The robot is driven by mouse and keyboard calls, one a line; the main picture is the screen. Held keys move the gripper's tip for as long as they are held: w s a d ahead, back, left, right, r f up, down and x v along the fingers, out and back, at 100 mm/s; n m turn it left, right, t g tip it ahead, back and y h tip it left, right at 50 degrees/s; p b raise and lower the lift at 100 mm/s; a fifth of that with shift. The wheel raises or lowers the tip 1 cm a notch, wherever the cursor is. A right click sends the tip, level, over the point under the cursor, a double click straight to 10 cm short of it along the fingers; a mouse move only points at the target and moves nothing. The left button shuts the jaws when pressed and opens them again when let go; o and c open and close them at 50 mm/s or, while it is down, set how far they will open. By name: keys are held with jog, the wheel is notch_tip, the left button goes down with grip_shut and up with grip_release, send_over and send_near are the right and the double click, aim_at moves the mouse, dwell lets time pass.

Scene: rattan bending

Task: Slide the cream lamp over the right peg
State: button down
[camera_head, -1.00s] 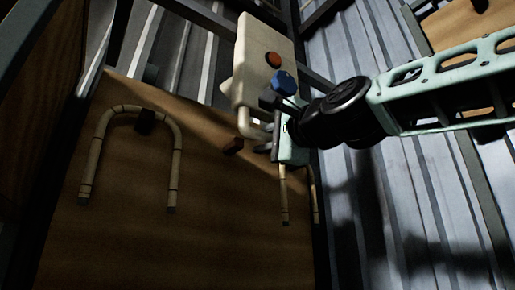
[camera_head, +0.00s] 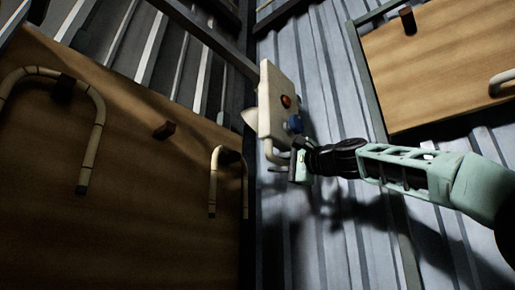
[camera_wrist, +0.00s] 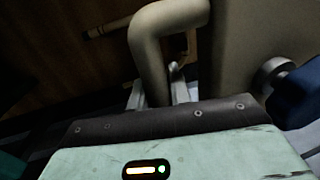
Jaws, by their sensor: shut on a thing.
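The cream lamp (camera_head: 275,105) is a flat upright box with an orange knob, a blue knob, a pale cone on its left side and a bent tube handle at its lower end. My gripper (camera_head: 290,160) is shut on that tube and holds the lamp in the air between two wooden boards. In the wrist view the tube (camera_wrist: 152,62) passes between the fingers, and the lamp body (camera_wrist: 235,50) fills the upper right. A bare dark peg (camera_head: 407,21) stands out from the right board, apart from the lamp. Which peg is the task's right peg is unclear.
The left board (camera_head: 130,235) carries a bare peg (camera_head: 164,130) and two cane hoops, the large one (camera_head: 99,130) and the small one (camera_head: 214,180), hanging at pegs. The right board (camera_head: 450,75) has a cane piece at its right edge. A grey corrugated wall (camera_head: 330,230) lies behind.

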jog(key=shift+w+d+p, duration=0.55)
jog(key=shift+w+d, duration=0.9)
jog(key=shift+w, duration=0.25)
jog(key=shift+d, duration=0.1)
jog(key=c, duration=1.3)
grip_release()
jog(key=shift+w, duration=0.15)
jog(key=shift+s+d+f+b, duration=0.15)
jog(key=shift+s+d+b, duration=0.05)
jog(key=shift+s+b, duration=0.2)
jog(key=b+v, duration=1)
jog(key=v, duration=0.6)
jog(key=shift+s+d+b, duration=0.2)
jog(key=shift+b, duration=0.15)
